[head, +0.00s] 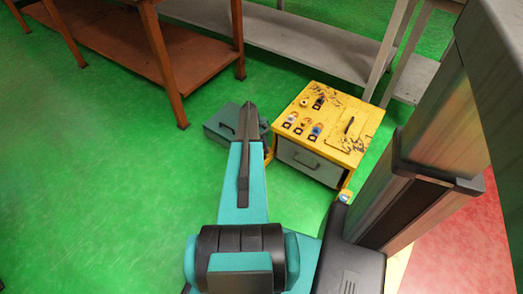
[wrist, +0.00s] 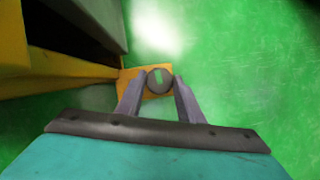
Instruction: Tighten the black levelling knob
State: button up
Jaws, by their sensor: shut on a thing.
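In the wrist view the black levelling knob (wrist: 159,81) is a small dark round knob with a pale green bar across its top. It sits on a yellow-orange corner foot (wrist: 130,86) low by the floor. My gripper (wrist: 160,86) is shut on the knob, with one grey finger on each side of it. In the head view the yellow cabinet (head: 312,160) stands right of my teal arm. My fingertips and the gripped knob are hidden behind the arm there.
A grey-green box (head: 222,128) stands on the floor left of the cabinet. Small parts lie on the cabinet top, and another yellow foot (head: 345,195) juts out at its near right. An orange-brown bench (head: 190,62) and a grey shelf (head: 320,50) are behind. Green floor is clear to the left.

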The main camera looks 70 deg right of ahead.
jog(key=shift+d+r, duration=0.1)
jog(key=shift+r, duration=0.1)
jog(key=o, duration=1.1)
jog(key=shift+c, duration=0.2)
jog(key=p+v, duration=0.2)
jog(key=v, duration=1.1)
jog(key=shift+r, duration=0.4)
